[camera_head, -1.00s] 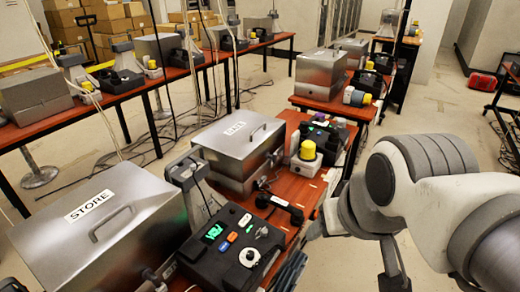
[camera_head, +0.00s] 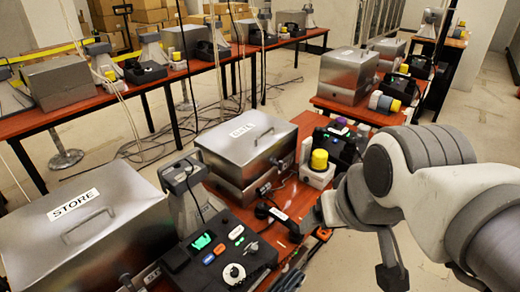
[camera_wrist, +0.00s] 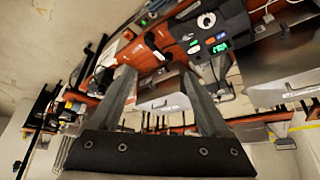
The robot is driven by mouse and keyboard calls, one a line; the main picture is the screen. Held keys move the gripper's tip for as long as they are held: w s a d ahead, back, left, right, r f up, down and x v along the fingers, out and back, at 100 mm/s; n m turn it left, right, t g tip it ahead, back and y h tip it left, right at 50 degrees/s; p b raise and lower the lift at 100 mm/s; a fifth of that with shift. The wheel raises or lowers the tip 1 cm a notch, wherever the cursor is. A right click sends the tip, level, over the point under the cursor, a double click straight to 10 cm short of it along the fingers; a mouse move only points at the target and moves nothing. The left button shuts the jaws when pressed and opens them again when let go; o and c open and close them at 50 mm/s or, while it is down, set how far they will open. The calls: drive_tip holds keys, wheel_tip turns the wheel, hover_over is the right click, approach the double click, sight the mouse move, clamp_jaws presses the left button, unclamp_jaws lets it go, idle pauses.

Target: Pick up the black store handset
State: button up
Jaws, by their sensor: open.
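The black handset (camera_head: 275,212) lies on the orange-red table, right of the black store phone base (camera_head: 215,248) with its green display. In the wrist view a black handset shape (camera_wrist: 155,45) shows beyond and between my fingers, small and blurred; the phone base (camera_wrist: 207,32) is to its upper right. My gripper (camera_wrist: 158,76) is open with nothing between its fingers. In the head view my arm reaches in from the right and its end is close to the handset's right side, partly hidden by my wrist. I see no contact.
The metal STORE box (camera_head: 85,230) stands left of the phone base. A second labelled metal box (camera_head: 245,150) stands behind the handset, with a white unit with a yellow cap (camera_head: 318,168) to its right. A grey horn (camera_head: 185,185) stands behind the phone base.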

drive_tip(key=w+d+f+n+t+h+b, duration=0.1)
drive_tip(key=w+d+f+t+b, duration=0.2)
drive_tip(key=w, duration=0.5)
drive_tip(key=w+d+f+n+b, duration=0.25)
drive_tip(key=w+d+f, duration=0.25)
drive_tip(key=w, duration=0.3)
drive_tip(key=w+d+f+t+h+b, duration=0.1)
drive_tip(key=w+d+f+t+b, duration=0.1)
drive_tip(key=w+d+f+b, duration=0.45)
drive_tip(key=n+y+b, duration=0.4)
drive_tip(key=n+y, duration=0.1)
drive_tip(key=y, duration=0.6)
approach(291, 222)
drive_tip(key=shift+g, duration=0.3)
drive_tip(key=b+x, duration=0.4)
drive_tip(key=x, duration=0.5)
drive_tip(key=shift+w+r, duration=0.1)
drive_tip(key=shift+w, duration=0.25)
drive_tip(key=shift+b+x, duration=1.4)
drive_tip(key=shift+x, duration=1.7)
drive_tip(key=shift+s+a+r, duration=0.1)
drive_tip(key=shift+a+r, duration=0.05)
drive_tip(key=shift+r, duration=0.15)
clamp_jaws()
